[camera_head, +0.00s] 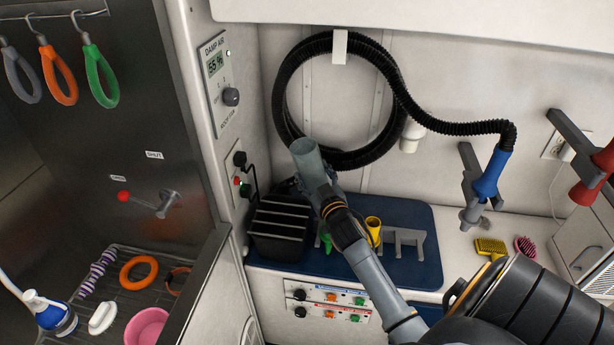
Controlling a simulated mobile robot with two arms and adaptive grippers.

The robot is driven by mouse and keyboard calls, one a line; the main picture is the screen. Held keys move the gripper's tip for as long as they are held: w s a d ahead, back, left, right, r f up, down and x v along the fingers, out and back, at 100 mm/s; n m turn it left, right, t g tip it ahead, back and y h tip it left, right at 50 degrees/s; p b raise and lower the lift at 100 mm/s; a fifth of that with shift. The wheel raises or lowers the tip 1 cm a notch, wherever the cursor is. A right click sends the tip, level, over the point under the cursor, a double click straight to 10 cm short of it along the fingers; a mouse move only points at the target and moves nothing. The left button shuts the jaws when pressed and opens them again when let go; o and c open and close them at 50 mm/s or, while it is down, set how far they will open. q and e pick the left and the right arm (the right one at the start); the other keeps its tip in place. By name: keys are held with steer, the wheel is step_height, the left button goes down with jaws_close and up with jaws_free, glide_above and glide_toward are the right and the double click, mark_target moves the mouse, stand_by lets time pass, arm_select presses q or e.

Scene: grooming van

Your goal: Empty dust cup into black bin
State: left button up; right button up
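A black slatted box (280,228), the only thing here that looks like the black bin, stands at the left end of the blue mat (420,262). My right arm reaches in from the lower right, and its grey end is above and right of this box. A dark shape sits between the arm's end and the back of the box. A yellow cup (373,228) stands on the mat right of my arm. My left gripper is out of view.
A grey holder (405,242) and a partly hidden green item (327,241) are on the mat. A coiled black hose (283,95) hangs behind and runs to a blue handpiece (488,178). Yellow (491,247) and pink (525,246) brushes lie right. A steel tub wall (205,285) bounds the left.

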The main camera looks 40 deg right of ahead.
mark_target(314, 186)
step_height(314, 186, down, 2)
steer(key=n+b, duration=0.1)
steer(key=n, duration=0.1)
steer(key=n+b, duration=0.1)
steer(key=n, duration=0.1)
steer(key=n+b, duration=0.1)
steer(key=n, duration=0.2)
steer(key=shift+f, duration=0.25)
steer(key=shift+f+n, duration=0.2)
steer(key=shift+n, duration=0.9)
steer(key=n, duration=0.3)
steer(key=f+n, duration=0.1)
steer(key=n, duration=0.2)
steer(key=shift+d+f+n+b, duration=0.2)
steer(key=shift+n+b, duration=0.1)
steer(key=shift+b, duration=0.1)
steer(key=n, duration=0.2)
steer(key=f+n, duration=0.1)
steer(key=n, duration=0.1)
steer(key=shift+a, duration=0.1)
